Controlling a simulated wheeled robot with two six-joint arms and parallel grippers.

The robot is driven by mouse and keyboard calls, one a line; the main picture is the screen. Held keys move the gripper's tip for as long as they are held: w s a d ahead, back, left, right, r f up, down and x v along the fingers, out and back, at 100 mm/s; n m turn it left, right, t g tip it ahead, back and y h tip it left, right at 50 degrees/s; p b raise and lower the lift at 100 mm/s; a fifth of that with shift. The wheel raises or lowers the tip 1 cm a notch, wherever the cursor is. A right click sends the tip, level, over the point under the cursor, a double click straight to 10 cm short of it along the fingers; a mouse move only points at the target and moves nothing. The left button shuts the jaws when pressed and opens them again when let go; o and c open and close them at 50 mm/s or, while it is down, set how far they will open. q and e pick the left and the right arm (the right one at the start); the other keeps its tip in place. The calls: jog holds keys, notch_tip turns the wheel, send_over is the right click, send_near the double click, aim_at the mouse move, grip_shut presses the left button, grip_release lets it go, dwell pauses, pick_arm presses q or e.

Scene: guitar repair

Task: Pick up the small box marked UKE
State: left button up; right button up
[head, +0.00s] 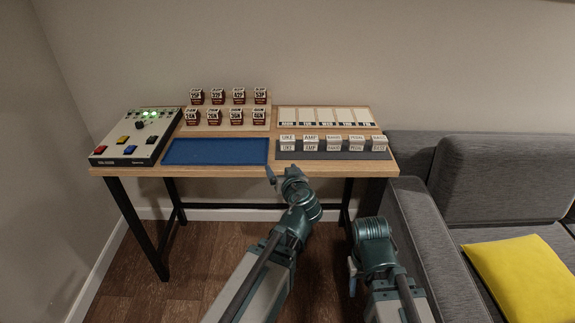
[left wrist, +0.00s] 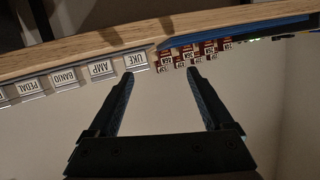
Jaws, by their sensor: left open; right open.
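The small UKE box (head: 288,146) is a white-labelled box at the left end of a row on a dark grey strip (head: 376,154), near the table's front right. It also shows upside down in the left wrist view (left wrist: 135,61), beyond the left fingertip. My left gripper (head: 281,174) is at the table's front edge, just in front of and slightly left of the UKE box, apart from it. In the left wrist view its two fingers (left wrist: 157,74) are spread with nothing between them. My right gripper (head: 354,268) is low in front of the table, open; its fingers are mostly hidden.
AMP (head: 311,146), BANJO, PEDAL and BASS boxes stand in the same row. A blue mat (head: 216,151) lies left of the row. Brown-and-white boxes stand on a wooden riser (head: 262,116) behind it. A control box (head: 137,137) is far left; a grey sofa (head: 420,215) is right.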

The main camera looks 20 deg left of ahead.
pick_arm(q)
jog(key=w+t+b, duration=0.1)
jog(key=b, duration=0.1)
jog(key=w+f+t+h+b, duration=0.1)
jog(key=t, duration=0.1)
jog(key=w+d+m+t+h+b, duration=0.1)
jog(key=w+b, duration=0.1)
jog(key=shift+f+t+b, duration=0.3)
jog(key=shift+t+b, duration=0.05)
jog(key=shift+t, duration=0.05)
pick_arm(e)
notch_tip(320, 180, down, 8)
pick_arm(q)
jog(key=shift+w, duration=0.1)
